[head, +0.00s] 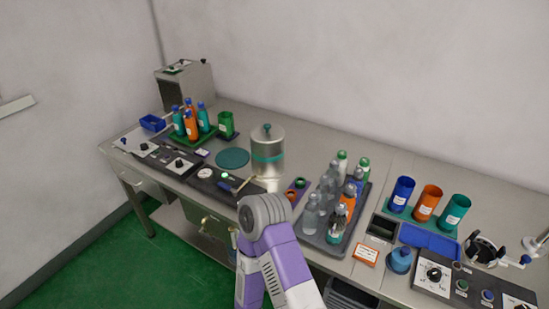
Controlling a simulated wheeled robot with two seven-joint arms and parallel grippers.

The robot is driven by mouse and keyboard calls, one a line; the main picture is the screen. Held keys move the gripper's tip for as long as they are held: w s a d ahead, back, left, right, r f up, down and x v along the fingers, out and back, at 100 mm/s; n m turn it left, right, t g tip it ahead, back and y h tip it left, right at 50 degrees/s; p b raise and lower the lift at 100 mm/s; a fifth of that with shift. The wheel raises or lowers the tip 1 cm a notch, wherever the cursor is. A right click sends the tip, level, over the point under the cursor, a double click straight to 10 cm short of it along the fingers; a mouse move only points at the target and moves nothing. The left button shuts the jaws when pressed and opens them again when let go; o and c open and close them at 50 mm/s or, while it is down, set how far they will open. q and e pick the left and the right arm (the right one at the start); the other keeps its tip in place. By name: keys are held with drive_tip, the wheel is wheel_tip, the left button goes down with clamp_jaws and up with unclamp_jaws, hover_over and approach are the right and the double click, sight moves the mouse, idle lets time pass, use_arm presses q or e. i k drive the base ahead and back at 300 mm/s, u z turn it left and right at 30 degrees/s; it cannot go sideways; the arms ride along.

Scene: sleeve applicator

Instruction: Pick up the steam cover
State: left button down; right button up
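The steam cover (267,160) appears to be the shiny clear-to-metallic cylinder with a teal band and a round teal knob on top. It stands upright at the back middle of the bench, just right of a flat teal disc (232,158). One of my arms, purple and grey, rises from the bottom middle, its grey joint in front of and below the cover. The arm and the cover look apart in the picture. Neither gripper can be made out, so I cannot see any fingers at the cover.
A grey tray (361,213) of clear and coloured bottles stands right of the cover. Left are a green bottle tray (187,143), a green cup (226,124) and control panels (178,164). Blue, orange and teal cups (427,203) stand at right. The bench behind the cover is clear.

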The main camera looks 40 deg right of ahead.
sight(266, 141)
drive_tip(key=u, duration=0.95)
drive_tip(key=i, duration=0.85)
drive_tip(key=z, duration=2.9)
drive_tip(key=i, duration=0.5)
drive_tip(key=k, duration=1)
drive_tip(key=z, duration=0.85)
drive_tip(key=i, duration=0.65)
drive_tip(key=u, duration=0.9)
